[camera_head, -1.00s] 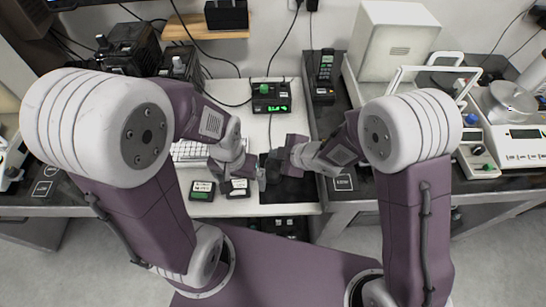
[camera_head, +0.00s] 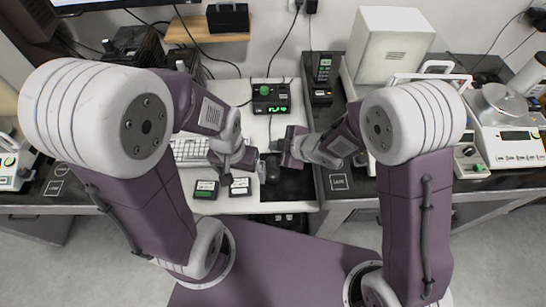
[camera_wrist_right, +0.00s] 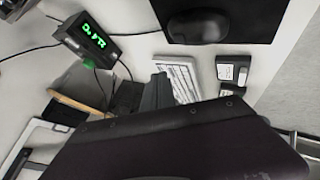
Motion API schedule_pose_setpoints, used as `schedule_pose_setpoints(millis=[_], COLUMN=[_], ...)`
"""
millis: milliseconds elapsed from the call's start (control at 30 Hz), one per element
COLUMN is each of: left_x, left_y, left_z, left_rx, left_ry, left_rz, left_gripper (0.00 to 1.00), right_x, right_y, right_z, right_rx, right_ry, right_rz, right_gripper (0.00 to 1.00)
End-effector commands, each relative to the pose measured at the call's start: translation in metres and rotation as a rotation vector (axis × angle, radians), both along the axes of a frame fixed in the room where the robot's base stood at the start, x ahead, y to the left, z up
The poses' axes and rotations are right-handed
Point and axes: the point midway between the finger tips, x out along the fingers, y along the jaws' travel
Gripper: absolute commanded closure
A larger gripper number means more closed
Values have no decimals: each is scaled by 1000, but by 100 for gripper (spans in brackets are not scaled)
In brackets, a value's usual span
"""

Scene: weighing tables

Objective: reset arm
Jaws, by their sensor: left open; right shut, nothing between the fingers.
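In the head view my left gripper (camera_head: 226,178) hangs over the white desk, beside the keyboard (camera_head: 190,151) and just above two small dark boxes with labels (camera_head: 206,190). It is open, with nothing seen in it. My right gripper (camera_head: 278,156) reaches in from the right over the dark mouse pad (camera_head: 293,186). It is shut and empty. In the right wrist view the dark body of my right gripper fills the lower part, and the fingers (camera_wrist_right: 156,92) point toward the keyboard (camera_wrist_right: 177,78).
A black scale display (camera_head: 271,98) with green digits stands at the back of the desk. A mouse (camera_wrist_right: 198,27) lies on the pad. A cordless phone (camera_head: 323,72) stands right of it. A balance (camera_head: 505,118) and a white box (camera_head: 391,45) stand at the right.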

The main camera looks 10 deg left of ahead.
Motion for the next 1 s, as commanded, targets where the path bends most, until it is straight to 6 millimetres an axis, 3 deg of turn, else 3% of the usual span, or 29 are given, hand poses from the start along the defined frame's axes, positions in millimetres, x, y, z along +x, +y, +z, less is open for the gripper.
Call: schedule_pose_setpoints(millis=[633,733,767,867,933,1000], left_x=[0,0,0,0,0,0], left_y=[0,0,0,0,0,0], left_z=[0,7,11,25,33,41], left_rx=[0,0,0,0,0,0], left_ry=[0,0,0,0,0,0], left_rz=[0,0,0,0,0,0], left_gripper=[0,0,0,0,0,0], right_x=[1,19,29,64,76,66], right_y=[-1,-17,-25,-79,-140,-205], right_z=[0,19,32,89,115,126], right_rx=[-1,12,22,56,48,41], right_ry=[0,-22,-42,-104,-79,11], right_rz=[-3,-52,-78,-245,-459,-721], right_gripper=[100,100,100,100,100,100])
